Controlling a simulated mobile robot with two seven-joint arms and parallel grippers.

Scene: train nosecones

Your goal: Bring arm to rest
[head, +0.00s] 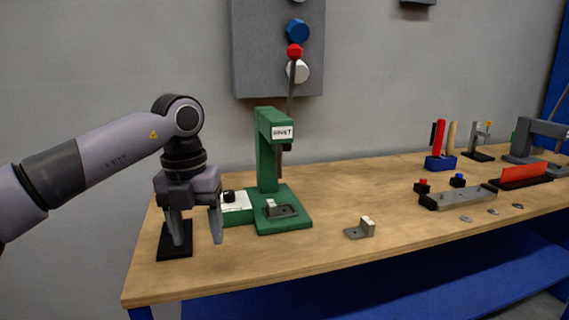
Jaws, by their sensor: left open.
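My left arm comes in from the left. My left gripper (197,228) points down over the left end of the wooden workbench (330,255). Its two fingers are apart and I see nothing held between them. Behind its left finger is a small black stand or base (174,250) on the bench, partly hidden by the finger. I cannot tell if the finger touches it. My right arm and gripper do not show.
A green press (268,165) with a red-knobbed lever stands just right of the gripper. A small grey bracket (360,229) lies in front of it. A grey fixture (458,197), a blue tool holder (440,162) and a red-topped block (523,176) are farther right.

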